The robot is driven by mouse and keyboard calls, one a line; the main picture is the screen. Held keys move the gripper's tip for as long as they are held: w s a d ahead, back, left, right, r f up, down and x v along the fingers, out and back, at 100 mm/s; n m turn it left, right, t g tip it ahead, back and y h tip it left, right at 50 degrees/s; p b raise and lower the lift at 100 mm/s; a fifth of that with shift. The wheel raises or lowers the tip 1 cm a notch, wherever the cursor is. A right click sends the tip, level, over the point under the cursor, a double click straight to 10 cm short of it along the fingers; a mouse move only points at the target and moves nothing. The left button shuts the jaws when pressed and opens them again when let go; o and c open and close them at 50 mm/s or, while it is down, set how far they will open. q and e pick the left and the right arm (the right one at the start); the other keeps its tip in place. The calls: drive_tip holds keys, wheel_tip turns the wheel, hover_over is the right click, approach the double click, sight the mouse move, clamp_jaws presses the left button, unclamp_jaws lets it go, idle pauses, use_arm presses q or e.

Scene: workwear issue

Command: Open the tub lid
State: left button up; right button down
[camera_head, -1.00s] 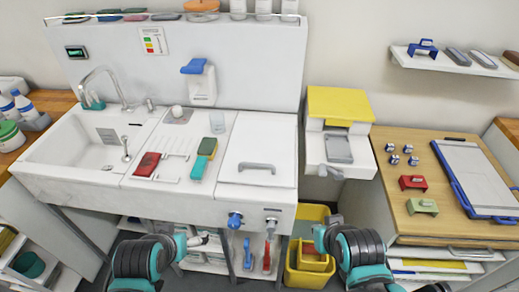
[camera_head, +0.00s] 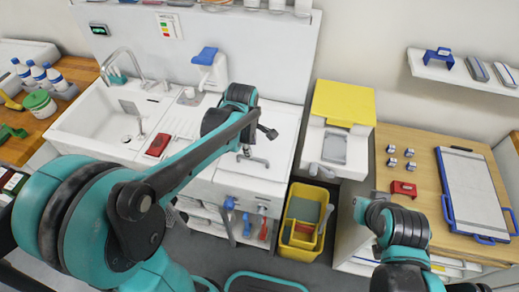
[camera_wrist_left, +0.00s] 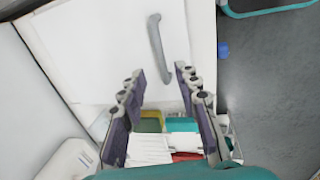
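The tub lid (camera_head: 268,128) is a flat white panel at the right end of the white sink unit and lies closed. Its grey bar handle (camera_head: 258,161) is near the front edge; my arm partly covers the lid. In the left wrist view the lid (camera_wrist_left: 90,50) fills the upper middle, with the handle (camera_wrist_left: 157,50) just beyond the fingertips. My left gripper (camera_head: 245,149) is over the lid by the handle; in the wrist view its fingers (camera_wrist_left: 160,80) are spread, with nothing between them. My right gripper (camera_head: 359,208) is low beside the wooden counter, mostly hidden by its wrist.
A red sponge (camera_head: 158,144) lies on the drainer left of the lid. A yellow bin (camera_head: 290,238) stands on the floor in front. A white dispenser with a yellow top (camera_head: 343,102) stands to the right.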

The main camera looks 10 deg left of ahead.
use_arm(q)
drive_tip(key=f+b, duration=0.1)
drive_tip(key=f, duration=0.2)
drive_tip(key=w+f, duration=0.1)
drive_tip(key=f, duration=0.2)
drive_tip(key=shift+w+f+b, duration=0.15)
drive_tip(key=shift+f+b, duration=0.25)
clamp_jaws()
